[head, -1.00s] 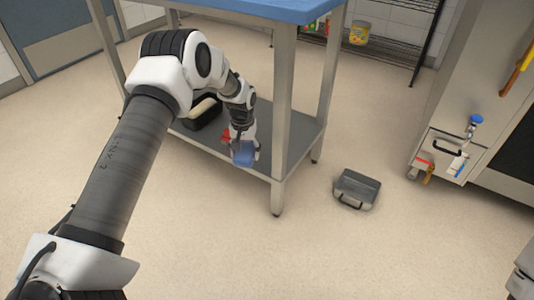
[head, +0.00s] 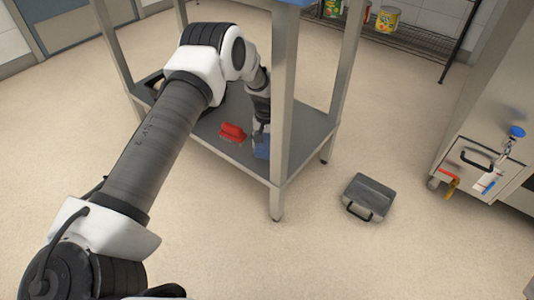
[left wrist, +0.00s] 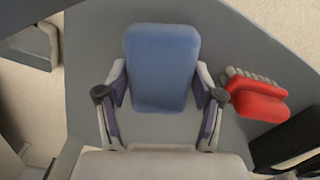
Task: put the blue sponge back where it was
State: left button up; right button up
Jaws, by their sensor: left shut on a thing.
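The blue sponge (left wrist: 162,65) is between the two fingers of my left gripper (left wrist: 160,95) in the left wrist view, over the grey lower shelf (left wrist: 215,40) of the table. In the head view the sponge (head: 261,146) shows at the end of my left arm, near the shelf's front right leg. My left gripper (head: 260,133) is shut on it. I cannot tell whether the sponge touches the shelf. A red brush (head: 232,132) lies on the shelf to the left of the sponge; it also shows in the left wrist view (left wrist: 258,98). My right gripper is out of view.
A grey box with a handle (head: 368,197) stands on the floor right of the table. The table leg (head: 283,110) rises close to my gripper.

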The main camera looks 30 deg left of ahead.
aim_at(266, 143)
pick_arm(q)
notch_tip(266, 143, down, 3)
jog(key=shift+b, duration=0.45)
jog(key=shift+r, duration=0.2)
jog(key=o, duration=1)
jog(key=shift+f, duration=0.2)
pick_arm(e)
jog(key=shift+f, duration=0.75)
pick_arm(q)
jog(key=shift+r, duration=0.1)
notch_tip(266, 143, up, 8)
jog(key=p, duration=0.4)
jog(key=shift+f, duration=0.2)
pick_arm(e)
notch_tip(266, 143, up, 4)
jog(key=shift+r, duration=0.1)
